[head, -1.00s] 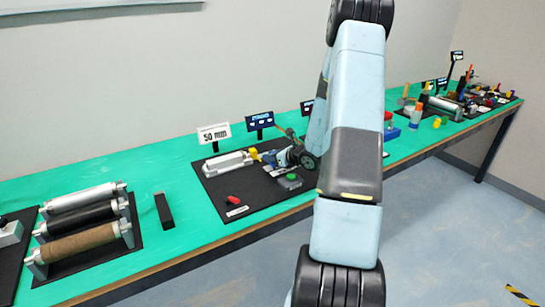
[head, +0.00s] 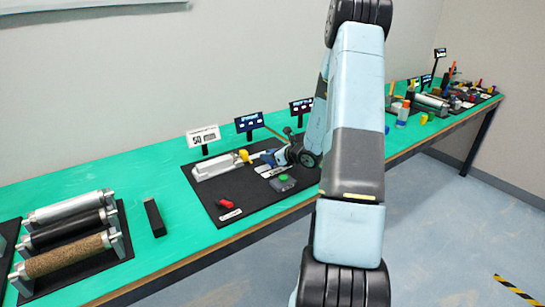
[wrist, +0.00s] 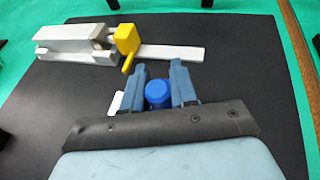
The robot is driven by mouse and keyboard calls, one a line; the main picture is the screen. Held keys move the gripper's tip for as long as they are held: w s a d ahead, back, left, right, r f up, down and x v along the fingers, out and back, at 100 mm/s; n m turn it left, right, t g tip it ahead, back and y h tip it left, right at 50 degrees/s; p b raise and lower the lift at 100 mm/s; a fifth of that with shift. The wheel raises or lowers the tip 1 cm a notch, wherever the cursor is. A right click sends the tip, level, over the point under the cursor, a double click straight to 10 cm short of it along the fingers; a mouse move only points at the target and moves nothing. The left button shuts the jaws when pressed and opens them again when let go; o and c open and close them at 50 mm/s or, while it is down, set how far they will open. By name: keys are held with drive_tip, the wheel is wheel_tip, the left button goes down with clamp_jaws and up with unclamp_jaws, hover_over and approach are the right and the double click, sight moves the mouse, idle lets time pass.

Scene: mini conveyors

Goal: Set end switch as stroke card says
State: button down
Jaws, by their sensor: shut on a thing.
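The stroke card (head: 203,136) stands behind the black mat and shows a large "50"; its small print is unreadable. On the mat lies a silver cylinder unit (head: 222,166) with a pale rod or rail. A yellow block with a lever, perhaps the end switch (wrist: 126,40), sits on it and also shows in the head view (head: 244,155). My gripper (wrist: 159,78) is shut on a blue round-ended piece (wrist: 158,93), just in front of the rail and right of the yellow block. It appears apart from the yellow block. The held piece's lower part is hidden.
A grey box with a green button (head: 283,182) and a red piece (head: 228,204) lie on the same mat (head: 255,203). A roller stand (head: 122,240) and a black bar (head: 154,217) are to the left. Dark signs (head: 249,122) stand behind. Green table (head: 180,245) is clear between.

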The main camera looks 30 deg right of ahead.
drive_tip(key=c, duration=1)
unclamp_jaws()
drive_tip(key=shift+s, duration=0.1)
drive_tip(key=v, duration=1.3)
drive_tip(key=shift+s+d, duration=0.25)
